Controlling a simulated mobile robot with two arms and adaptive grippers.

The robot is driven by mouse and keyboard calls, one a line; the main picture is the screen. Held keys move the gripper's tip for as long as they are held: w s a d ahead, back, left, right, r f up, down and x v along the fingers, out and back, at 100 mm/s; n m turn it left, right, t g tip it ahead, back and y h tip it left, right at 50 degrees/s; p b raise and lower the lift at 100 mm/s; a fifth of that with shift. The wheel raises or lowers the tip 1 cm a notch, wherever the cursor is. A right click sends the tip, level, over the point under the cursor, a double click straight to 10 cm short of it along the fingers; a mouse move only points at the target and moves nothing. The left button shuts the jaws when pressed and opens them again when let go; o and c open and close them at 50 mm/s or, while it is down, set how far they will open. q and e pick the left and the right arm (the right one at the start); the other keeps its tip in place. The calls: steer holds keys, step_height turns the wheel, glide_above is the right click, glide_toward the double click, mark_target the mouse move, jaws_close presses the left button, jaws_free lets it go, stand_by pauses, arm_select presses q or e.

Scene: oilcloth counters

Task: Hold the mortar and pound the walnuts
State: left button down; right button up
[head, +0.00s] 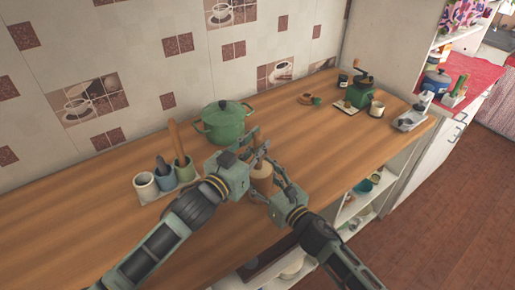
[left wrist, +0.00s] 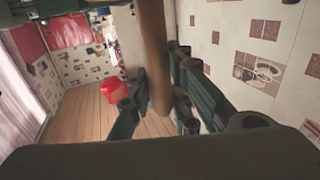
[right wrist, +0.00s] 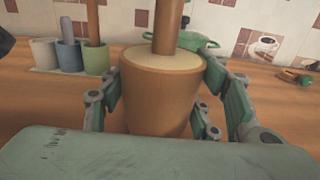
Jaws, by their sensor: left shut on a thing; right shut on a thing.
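The wooden mortar (head: 262,182) stands on the counter, upright. My right gripper (head: 267,181) is shut around its sides; in the right wrist view the fingers flank the mortar (right wrist: 160,95) left and right. The wooden pestle (right wrist: 168,25) stands upright over the mortar, its lower end meeting the pale top. My left gripper (head: 258,145) is above the mortar, shut on the pestle, which runs between its fingers in the left wrist view (left wrist: 153,55). The walnuts cannot be made out.
A green lidded pot (head: 228,122) stands just behind the mortar. A holder with several cups and utensils (head: 165,180) is to the left. A green grinder (head: 360,93), a cup (head: 376,108) and small items stand at the right. The counter's front edge is close to my right arm.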

arm_select(q)
steer(key=shift+r, duration=0.2)
steer(key=shift+r, duration=5.3)
arm_select(e)
steer(key=o, duration=1.4)
steer(key=shift+o, duration=0.2)
steer(key=v, duration=1.2)
steer(key=shift+f, duration=0.1)
